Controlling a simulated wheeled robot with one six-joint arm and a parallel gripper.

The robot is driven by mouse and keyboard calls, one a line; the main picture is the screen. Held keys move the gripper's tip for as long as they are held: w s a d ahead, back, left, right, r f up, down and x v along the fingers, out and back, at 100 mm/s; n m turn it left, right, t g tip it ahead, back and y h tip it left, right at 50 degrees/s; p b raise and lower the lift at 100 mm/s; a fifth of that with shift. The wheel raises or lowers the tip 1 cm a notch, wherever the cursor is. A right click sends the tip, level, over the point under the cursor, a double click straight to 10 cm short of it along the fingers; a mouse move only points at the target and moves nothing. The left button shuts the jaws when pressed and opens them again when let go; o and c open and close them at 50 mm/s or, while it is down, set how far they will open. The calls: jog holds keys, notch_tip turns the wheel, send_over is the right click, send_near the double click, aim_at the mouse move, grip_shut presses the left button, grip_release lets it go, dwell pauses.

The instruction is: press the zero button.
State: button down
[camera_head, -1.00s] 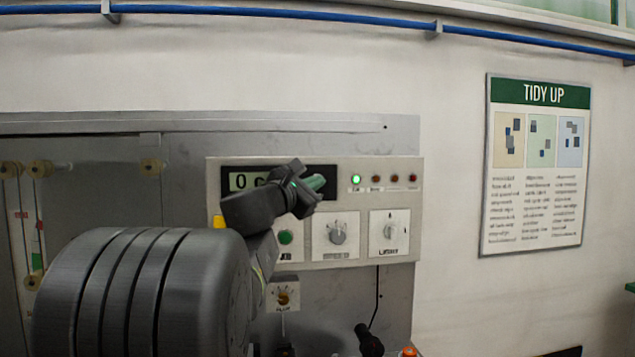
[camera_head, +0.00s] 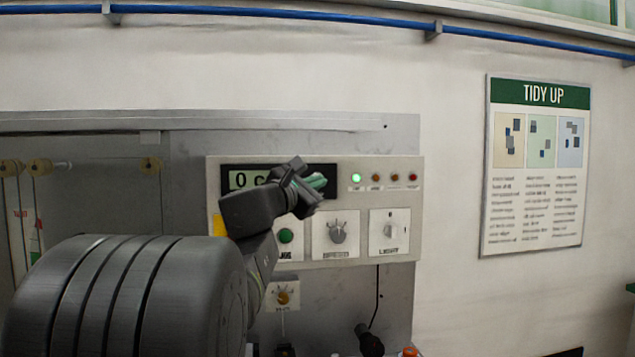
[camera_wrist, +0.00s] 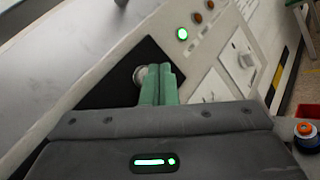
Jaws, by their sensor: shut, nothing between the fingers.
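A round pale button (camera_wrist: 139,75) sits on the black display strip (camera_wrist: 112,84) in the wrist view; I cannot read a label on it. My gripper (camera_wrist: 160,72) has its green fingers together and empty, with their tips at the button's right edge, partly covering it. I cannot tell whether they touch it. In the head view my gripper (camera_head: 318,182) is in front of the display (camera_head: 262,170), which reads "0" and a partly covered character. The button is hidden behind my gripper there.
The control panel (camera_head: 300,257) also carries a green button (camera_head: 285,236), two knobs (camera_head: 337,232) (camera_head: 389,231) and a row of lamps, the leftmost lit green (camera_head: 356,178). An orange-topped knob (camera_wrist: 305,130) stands at the right in the wrist view.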

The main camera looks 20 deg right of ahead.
jog(key=shift+s, duration=0.1)
jog(key=s+b, duration=0.1)
jog(key=s, duration=0.1)
jog(key=s+a, duration=0.1)
jog(key=s, duration=0.1)
jog(key=shift+s+a+b, duration=0.1)
jog(key=shift+s+b, duration=0.25)
jog(key=shift+w, duration=0.15)
dwell(0.3)
jog(key=shift+s+a+p, duration=0.25)
jog(key=shift+s, duration=0.8)
jog(key=shift+s+a+p, duration=0.2)
jog(key=shift+s, duration=0.8)
